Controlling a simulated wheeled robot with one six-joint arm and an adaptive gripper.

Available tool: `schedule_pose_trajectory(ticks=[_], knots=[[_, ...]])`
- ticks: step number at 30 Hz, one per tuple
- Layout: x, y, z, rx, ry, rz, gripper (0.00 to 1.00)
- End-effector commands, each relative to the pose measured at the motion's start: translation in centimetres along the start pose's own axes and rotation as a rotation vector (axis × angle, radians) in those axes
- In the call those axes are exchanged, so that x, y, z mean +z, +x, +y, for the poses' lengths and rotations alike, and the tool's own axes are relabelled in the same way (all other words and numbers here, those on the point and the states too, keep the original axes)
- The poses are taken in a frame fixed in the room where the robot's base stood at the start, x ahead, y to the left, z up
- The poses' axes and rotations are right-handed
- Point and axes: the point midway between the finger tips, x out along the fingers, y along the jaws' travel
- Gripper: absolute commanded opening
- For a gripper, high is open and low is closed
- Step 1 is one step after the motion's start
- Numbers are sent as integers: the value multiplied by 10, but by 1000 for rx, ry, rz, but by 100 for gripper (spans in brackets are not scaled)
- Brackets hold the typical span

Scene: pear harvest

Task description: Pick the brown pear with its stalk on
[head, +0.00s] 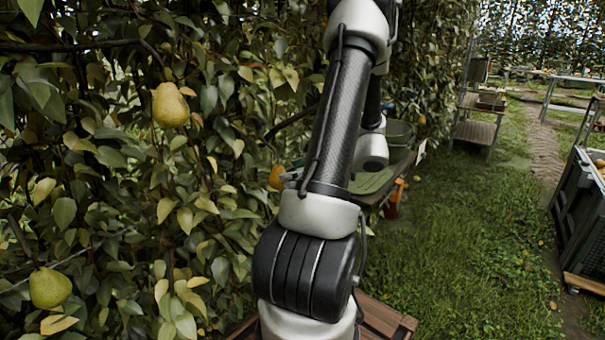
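A golden-yellow pear (170,106) hangs among leaves at upper left in the head view. A green-yellow pear (50,288) hangs at lower left, with a short dark stalk showing on top. A small orange-brown pear-like fruit (276,178) shows just left of my arm, partly covered by leaves. It is the brownest of the three, but its stalk cannot be made out. My arm crosses the middle of the view, in front of the foliage. My gripper is out of view, so its state and any contact are hidden.
Dense leafy branches fill the left side. Behind my arm stands a bench with a green tray (376,182). A wooden crate (388,318) shows at the bottom. A dark bin (582,205) stands at right, and metal shelving (474,128) behind. Grass between is open.

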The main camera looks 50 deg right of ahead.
Motion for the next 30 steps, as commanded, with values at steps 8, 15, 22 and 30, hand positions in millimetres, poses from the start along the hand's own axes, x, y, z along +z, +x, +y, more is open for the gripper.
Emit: schedule_pose_trajectory(ticks=[8, 15, 22, 30], knots=[[0, 42, 1, 4, -2, 1, 80], [0, 51, 1, 2, -3, 1, 80], [0, 51, 1, 2, -3, 2, 67], [0, 51, 1, 2, -3, 2, 27]])
